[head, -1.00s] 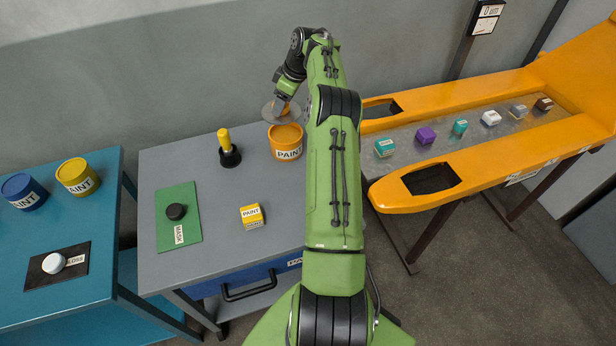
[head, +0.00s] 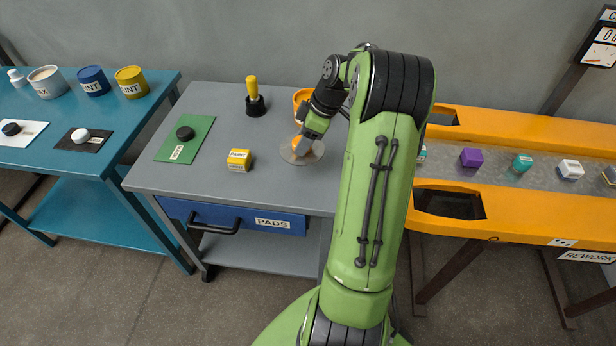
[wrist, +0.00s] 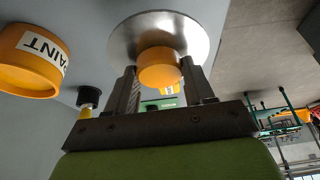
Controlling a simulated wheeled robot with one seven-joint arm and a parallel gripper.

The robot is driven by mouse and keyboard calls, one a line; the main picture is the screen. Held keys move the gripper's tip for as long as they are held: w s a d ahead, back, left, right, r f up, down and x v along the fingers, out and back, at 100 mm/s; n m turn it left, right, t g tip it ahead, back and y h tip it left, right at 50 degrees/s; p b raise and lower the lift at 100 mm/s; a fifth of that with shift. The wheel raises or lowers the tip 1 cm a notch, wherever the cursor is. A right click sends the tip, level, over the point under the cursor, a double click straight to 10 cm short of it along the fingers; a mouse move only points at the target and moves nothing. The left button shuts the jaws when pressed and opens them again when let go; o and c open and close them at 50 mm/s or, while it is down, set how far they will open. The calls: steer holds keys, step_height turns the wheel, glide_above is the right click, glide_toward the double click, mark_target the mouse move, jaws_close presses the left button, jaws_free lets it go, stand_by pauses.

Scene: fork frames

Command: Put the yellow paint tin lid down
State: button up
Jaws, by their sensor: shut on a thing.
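The paint tin lid (head: 289,156) is a silvery disc with an orange-yellow knob (wrist: 158,70). My gripper (head: 301,143) is shut on the knob, one finger on each side in the wrist view (wrist: 162,82). The lid is level, low over the right part of the grey bench, in front of the orange paint tin (head: 298,98). I cannot tell whether it touches the bench top. The tin stands upright, partly hidden by my arm in the head view; its side and PAINT label show in the wrist view (wrist: 28,72).
A teal bench (head: 80,130) with tins, including a yellow one (head: 131,82), is left. An orange conveyor (head: 530,205) is right.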

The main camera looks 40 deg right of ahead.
step_height(320, 180, down, 9)
steer(key=b, duration=0.2)
steer(key=shift+f+b, duration=0.2)
steer(key=shift+b, duration=0.1)
steer(key=o, duration=1)
steer(key=shift+o, duration=0.2)
steer(key=shift+r, duration=0.15)
